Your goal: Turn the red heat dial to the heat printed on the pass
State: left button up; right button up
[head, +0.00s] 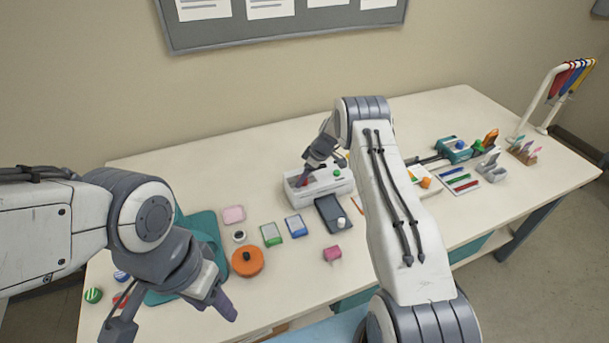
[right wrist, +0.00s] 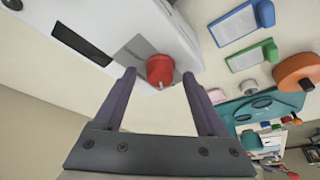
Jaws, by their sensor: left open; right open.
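The white laminator (head: 335,188) stands on the table, with a green button on top. Its red heat dial (right wrist: 160,70) sits on a grey label panel in the right wrist view; the label print is too small to read. My right gripper (right wrist: 159,78) is open, with its fingertips on either side of the dial, and I cannot tell whether they touch it. In the head view the dial (head: 302,182) is partly hidden by this gripper. My left gripper (head: 170,316) is open and empty at the front left. I cannot tell which card is the pass; no heat number is readable.
A green-edged card (head: 271,234), a blue-edged card (head: 296,226), a dark grey tray (head: 332,213), an orange round object (head: 247,261) and a pink block (head: 332,253) lie nearby. A teal mat (head: 203,224) lies left. More small items stand at the right.

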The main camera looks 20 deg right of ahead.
grip_shut()
jog(key=shift+f+m+t+h+b, duration=0.2)
jog(key=shift+m+t+h+b, duration=0.1)
jog(key=shift+m+b, duration=1)
jog(key=shift+s+a+m+h+b, duration=0.1)
jog(key=shift+m+h+b, duration=0.3)
jog(key=shift+m+b, duration=0.35)
jog(key=shift+r+m+h, duration=0.2)
jog(key=shift+m+h, duration=0.1)
jog(key=shift+m, duration=0.45)
jog(key=shift+r+m+t+h+p, duration=0.15)
jog(key=shift+m+t+h+p, duration=0.2)
jog(key=shift+m, duration=0.55)
jog(key=shift+a+m+h+p, duration=0.1)
jog(key=shift+m+h+p, duration=0.25)
jog(key=shift+m+p, duration=0.55)
jog(key=shift+m+h, duration=0.4)
jog(key=shift+m, duration=0.8)
grip_release()
